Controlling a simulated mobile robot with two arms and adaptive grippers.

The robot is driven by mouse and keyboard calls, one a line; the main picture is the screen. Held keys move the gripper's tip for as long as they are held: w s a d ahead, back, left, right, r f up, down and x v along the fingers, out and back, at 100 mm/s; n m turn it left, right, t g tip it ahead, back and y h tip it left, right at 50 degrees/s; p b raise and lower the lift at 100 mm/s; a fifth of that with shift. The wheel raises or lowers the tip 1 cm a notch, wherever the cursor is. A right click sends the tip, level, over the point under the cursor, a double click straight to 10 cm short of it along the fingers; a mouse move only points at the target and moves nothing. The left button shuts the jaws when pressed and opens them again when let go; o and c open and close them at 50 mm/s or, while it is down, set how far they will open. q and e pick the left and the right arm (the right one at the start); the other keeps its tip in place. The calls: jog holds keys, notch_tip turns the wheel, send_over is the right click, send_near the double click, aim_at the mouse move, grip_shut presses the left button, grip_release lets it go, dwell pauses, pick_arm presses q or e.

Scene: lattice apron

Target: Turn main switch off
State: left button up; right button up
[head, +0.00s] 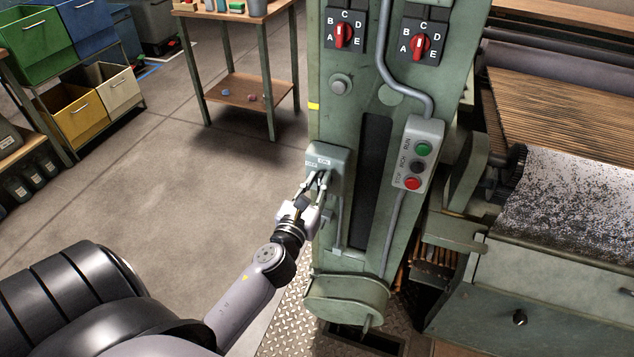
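The main switch (341,159) is a small green box on the left side of the green machine column, with two small white labels on its upper face. One label seems to read ON; the other is too small to read surely. My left gripper (319,181) is right at the front of this box, with its fingertips against or just before it below the labels. The fingers cover the switch's lever or knob, so its position is hidden. I cannot tell whether the fingers grip anything. My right gripper is not in view.
Two red rotary selectors (343,35) (420,46) sit higher on the column. A push-button box (418,155) with green, black and red buttons hangs to the right. A conduit (385,60) runs down to it. Rollers (575,205) lie at right. Floor at left (150,180) is clear.

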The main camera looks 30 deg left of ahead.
pick_arm(q)
grip_shut()
jog(key=shift+a+n, duration=0.1)
jog(key=shift+n, duration=0.3)
jog(key=n, duration=0.2)
jog(key=a+n, duration=0.1)
jog(key=n, duration=0.5)
jog(key=shift+s+a+f, duration=0.2)
jog(key=shift+a+f, duration=0.1)
jog(key=shift+a, duration=0.05)
jog(key=shift+s+a+f+n, duration=0.15)
jog(key=shift+f+n, duration=0.15)
jog(key=shift+n, duration=1.25)
jog(key=shift+w+a+f+n, duration=0.1)
jog(key=shift+f+n, duration=0.2)
jog(key=shift+n, duration=1.2)
jog(key=shift+s+a+f+n, duration=0.15)
jog(key=shift+f+n, duration=0.15)
jog(key=shift+n, duration=1.25)
jog(key=shift+w, duration=0.1)
